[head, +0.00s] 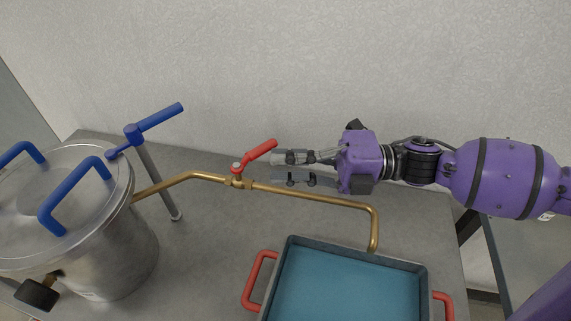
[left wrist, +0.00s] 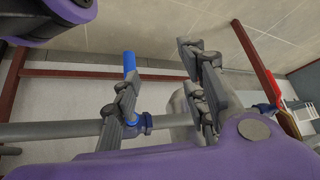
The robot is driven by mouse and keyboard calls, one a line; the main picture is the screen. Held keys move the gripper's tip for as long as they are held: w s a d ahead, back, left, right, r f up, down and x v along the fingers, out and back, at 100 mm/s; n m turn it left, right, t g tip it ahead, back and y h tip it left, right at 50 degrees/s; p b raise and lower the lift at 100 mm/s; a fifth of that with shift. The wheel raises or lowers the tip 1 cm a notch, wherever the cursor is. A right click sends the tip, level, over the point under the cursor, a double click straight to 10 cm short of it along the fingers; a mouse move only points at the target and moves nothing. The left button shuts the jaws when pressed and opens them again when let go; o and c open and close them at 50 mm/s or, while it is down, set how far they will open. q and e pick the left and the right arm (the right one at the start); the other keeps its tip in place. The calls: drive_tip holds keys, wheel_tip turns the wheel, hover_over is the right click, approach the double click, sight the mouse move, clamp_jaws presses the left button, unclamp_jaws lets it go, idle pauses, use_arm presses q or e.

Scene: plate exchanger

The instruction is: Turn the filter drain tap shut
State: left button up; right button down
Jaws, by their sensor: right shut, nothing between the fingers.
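The drain tap's red lever (head: 260,151) sits on a brass valve body (head: 238,182) in the brass pipe (head: 315,195). The lever slants from the valve towards the back right, at an angle to the pipe. My right gripper (head: 276,169) is just right of the lever, above the pipe, with its fingers pointing left. It is shut and holds nothing. Whether it touches the lever is hard to tell. My left gripper (left wrist: 165,100) shows only in the left wrist view, with its fingers apart and empty.
A steel vessel (head: 119,262) with blue handles stands at left. A blue-handled rod (head: 158,180) rises beside it. The pipe bends down over a blue tray (head: 345,252) with red handles. The wall is close behind the table (head: 200,265).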

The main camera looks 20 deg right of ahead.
sight(277, 144)
use_arm(q)
drive_tip(key=shift+w+f, duration=0.1)
drive_tip(key=shift+f, duration=0.1)
use_arm(e)
drive_tip(key=shift+w+g, duration=0.1)
drive_tip(key=shift+g, duration=0.2)
drive_tip(key=n+g+b, duration=0.1)
drive_tip(key=b, duration=0.1)
drive_tip(key=w+n+g+b, duration=0.1)
drive_tip(key=b, duration=0.1)
drive_tip(key=w+n+g+y+b, duration=0.1)
drive_tip(key=g+b, duration=0.1)
drive_tip(key=shift+w+d+f, duration=0.15)
drive_tip(key=shift+d+f, duration=0.05)
drive_tip(key=shift+d, duration=0.05)
drive_tip(key=shift+w+r+n+g+b, duration=0.1)
drive_tip(key=shift+w+n+g+b, duration=0.2)
drive_tip(key=shift+n+g, duration=0.25)
drive_tip(key=shift+w, duration=0.15)
drive_tip(key=shift+w+a+r, duration=0.1)
drive_tip(key=shift+w+r, duration=0.05)
drive_tip(key=shift+w, duration=0.55)
use_arm(q)
drive_tip(key=f, duration=0.3)
drive_tip(key=s+f, duration=0.1)
drive_tip(key=f, duration=0.1)
drive_tip(key=shift+d+f, duration=0.15)
drive_tip(key=shift+d, duration=0.2)
drive_tip(key=shift+s+f, duration=0.1)
drive_tip(key=shift+f, duration=0.05)
